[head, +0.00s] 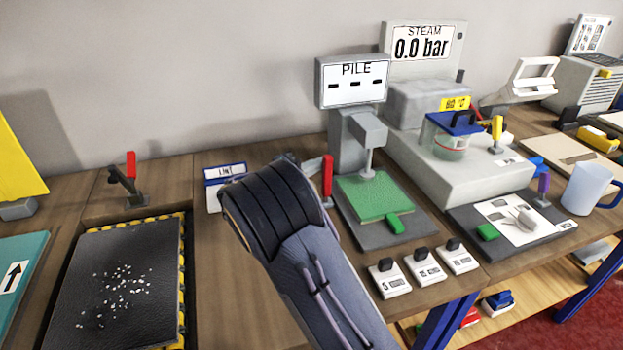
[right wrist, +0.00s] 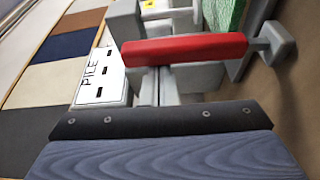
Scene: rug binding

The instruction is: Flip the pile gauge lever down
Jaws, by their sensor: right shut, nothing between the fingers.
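The pile gauge (head: 352,82) stands at the back middle, its display reading PILE with three dashes. Its red lever (head: 327,176) points up beside the green sample plate (head: 372,197). In the right wrist view the red lever (right wrist: 185,50) lies across the picture, close beyond my right gripper (right wrist: 155,120), which is shut and empty. I cannot tell whether they touch. In the head view my right arm hides most of that gripper; a grey part shows just left of the lever. My left gripper is out of view.
A steam unit (head: 425,45) reading 0.0 bar stands right of the gauge. Several small white weights (head: 422,268) sit at the front edge. A white LINT box (head: 214,190) is left of my arm. Another red lever (head: 131,165) stands behind the black mat (head: 120,285).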

